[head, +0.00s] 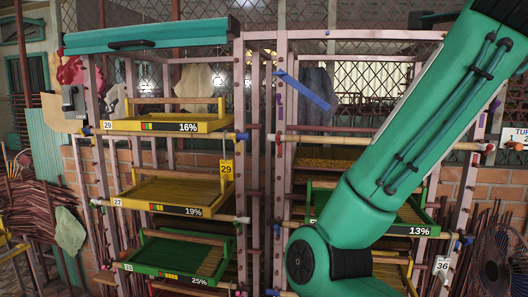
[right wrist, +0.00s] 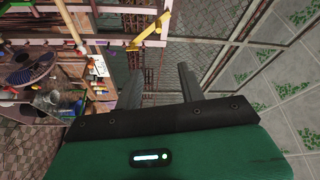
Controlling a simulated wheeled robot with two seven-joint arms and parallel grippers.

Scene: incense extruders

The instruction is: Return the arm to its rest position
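My right arm (head: 400,150) crosses the right half of the head view as a thick green link, bent at a joint near the bottom. Its gripper is outside the head view. In the right wrist view my right gripper (right wrist: 160,87) shows two dark fingers standing apart with nothing between them, so it is open and empty. My left gripper and left arm do not show in either view.
A rack holds yellow trays (head: 118,124) (head: 128,198) and a green tray (head: 135,267) at left. Another green tray (head: 420,231) is partly hidden by my arm. A fan (head: 498,262) stands at right.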

